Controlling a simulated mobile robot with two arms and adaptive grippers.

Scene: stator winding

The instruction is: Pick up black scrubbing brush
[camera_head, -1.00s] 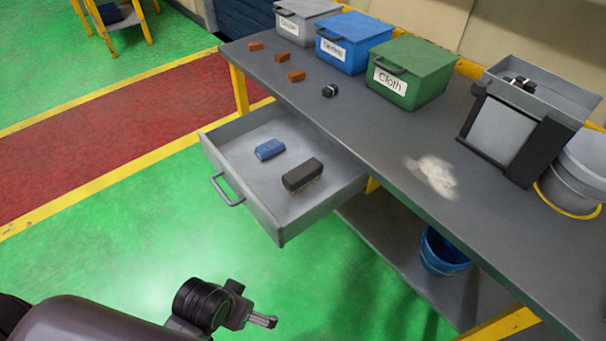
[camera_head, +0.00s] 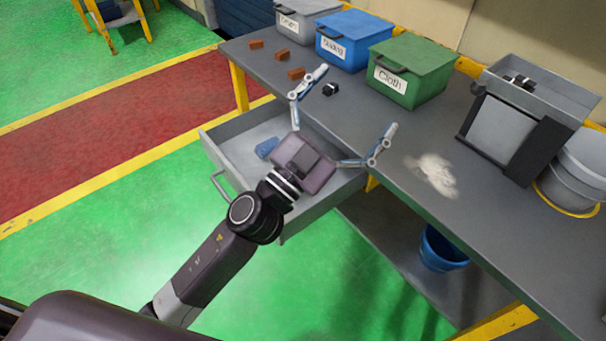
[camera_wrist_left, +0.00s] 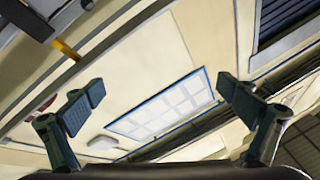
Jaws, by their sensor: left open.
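The black scrubbing brush is hidden in the head view; my left gripper's body covers the part of the drawer where it lay. The open grey drawer (camera_head: 236,158) sticks out from the workbench, with a blue block (camera_head: 266,147) visible inside it. My left gripper (camera_head: 354,101) is above the drawer, its fingers spread wide and pointing towards the bench top. It is open with nothing between the fingers. In the left wrist view the open fingers (camera_wrist_left: 158,94) frame only walls and a window-like panel, no brush. My right gripper is not in view.
The workbench (camera_head: 385,150) holds grey (camera_head: 303,20), blue (camera_head: 352,42) and green (camera_head: 410,75) lidded bins, several small orange-brown blocks and a small black part (camera_head: 330,89). A pale powder patch (camera_head: 435,172) lies further right. A blue bucket (camera_head: 441,248) stands below.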

